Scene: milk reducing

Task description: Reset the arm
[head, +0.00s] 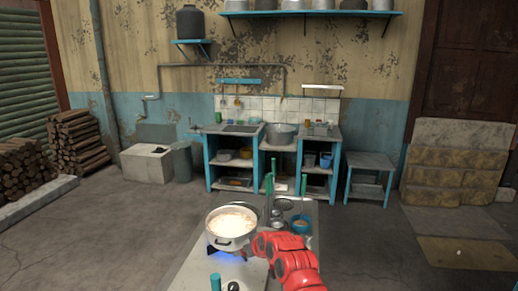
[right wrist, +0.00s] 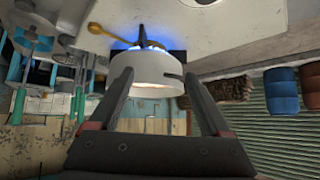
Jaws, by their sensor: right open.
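A light metal pot (head: 232,243) with pale, frothy contents sits over a blue flame (head: 226,253) on the near counter in the head view. The red segments of my right arm come in from the lower right, close beside the pot. The right wrist view is upside down and shows the pot (right wrist: 152,72) with blue flame at its base. My right gripper (right wrist: 159,74) is open, its two fingers spread with the pot showing ahead between them. I cannot tell whether a finger touches the pot. My left gripper is not in view.
A sink unit (head: 240,129) with a large basin (head: 280,134) stands by the back wall. Firewood (head: 75,142) is stacked left. The floor between is clear.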

